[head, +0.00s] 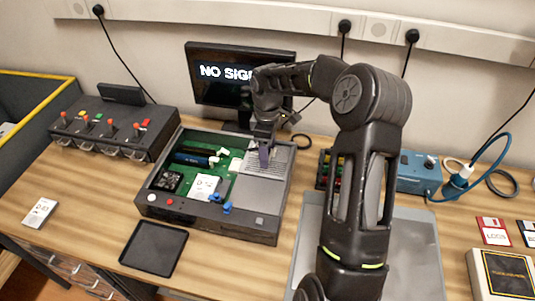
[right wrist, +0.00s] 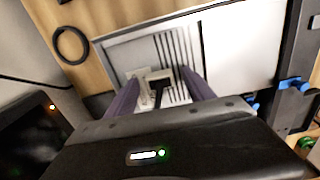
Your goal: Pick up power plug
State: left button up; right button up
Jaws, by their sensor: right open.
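My right gripper (head: 263,155) hangs over the grey vented panel (head: 265,188) of the open console. In the right wrist view, its two purple-grey fingers (right wrist: 161,88) are apart. Between them a small pale block (right wrist: 158,73) and a dark piece (right wrist: 160,88) show against the vents; I cannot tell whether this is the power plug or whether the fingers touch it. In the head view the gripper hides this spot. My left gripper is not in view.
The monitor (head: 222,85) stands close behind the console. A switch panel (head: 112,130) is to its left and a dark tray (head: 153,248) in front. A grey mat (head: 418,235) lies under my right arm. Floppy disks (head: 493,230) lie far right.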

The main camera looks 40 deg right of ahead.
jog(key=shift+c, duration=0.2)
dwell(0.4)
grip_shut()
dwell(0.5)
